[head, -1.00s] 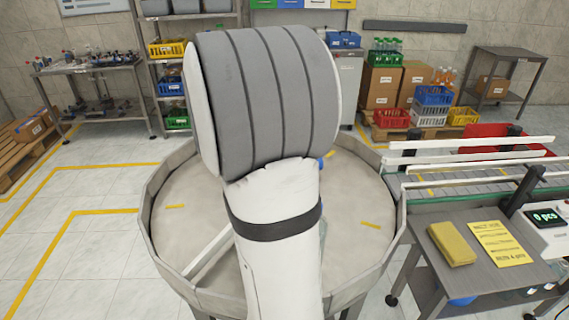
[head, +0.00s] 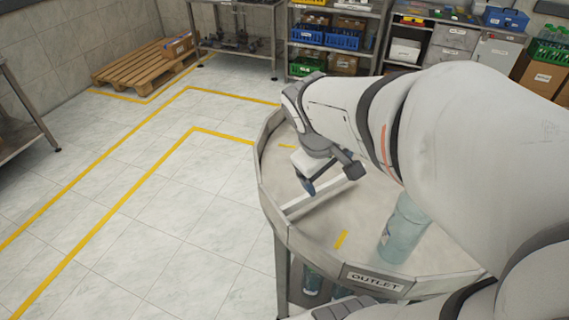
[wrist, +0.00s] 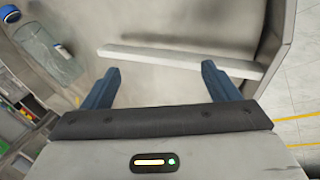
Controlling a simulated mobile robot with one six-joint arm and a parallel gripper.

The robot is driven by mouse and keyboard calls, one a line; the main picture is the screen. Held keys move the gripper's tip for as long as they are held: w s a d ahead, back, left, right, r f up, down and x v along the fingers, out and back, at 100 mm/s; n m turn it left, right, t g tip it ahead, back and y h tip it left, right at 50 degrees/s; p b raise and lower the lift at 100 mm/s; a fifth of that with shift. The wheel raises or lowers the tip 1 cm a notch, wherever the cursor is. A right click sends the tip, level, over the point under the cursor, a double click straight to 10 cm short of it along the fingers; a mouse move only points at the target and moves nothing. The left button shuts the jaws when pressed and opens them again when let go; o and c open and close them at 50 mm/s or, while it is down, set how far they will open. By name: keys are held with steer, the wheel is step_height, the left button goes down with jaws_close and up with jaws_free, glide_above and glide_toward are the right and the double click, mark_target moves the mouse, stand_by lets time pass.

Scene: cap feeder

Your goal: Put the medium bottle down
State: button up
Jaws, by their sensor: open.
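A clear bluish bottle (head: 402,232) stands on the round table (head: 335,215), right of my gripper in the head view; my arm hides its top. A clear bottle with a blue cap and small label also shows at the upper left of the wrist view (wrist: 52,52). I cannot tell its size class. My gripper (head: 312,178) is low over the table's left part, near a pale straight bar (head: 315,198). In the wrist view my gripper's blue fingers (wrist: 160,86) are wide apart with nothing between them.
The round table has a raised rim and an "OUTLET" label (head: 375,281) at the front. Bottles (head: 312,280) show below it. A wooden pallet (head: 145,68) and shelves (head: 335,40) stand at the back. Floor to the left is clear, with yellow lines.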

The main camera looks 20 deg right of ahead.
steer(key=s+a+m+y, duration=0.1)
steer(key=a, duration=0.1)
steer(key=s+a+m+y, duration=0.1)
steer(key=a, duration=0.2)
steer(key=s+a+f+m+y, duration=0.1)
steer(key=s+a, duration=0.1)
steer(key=a, duration=0.1)
steer(key=shift+a+m+t+y, duration=0.1)
steer(key=shift+m+t+y, duration=0.2)
steer(key=shift+t+y, duration=0.1)
steer(key=c, duration=0.3)
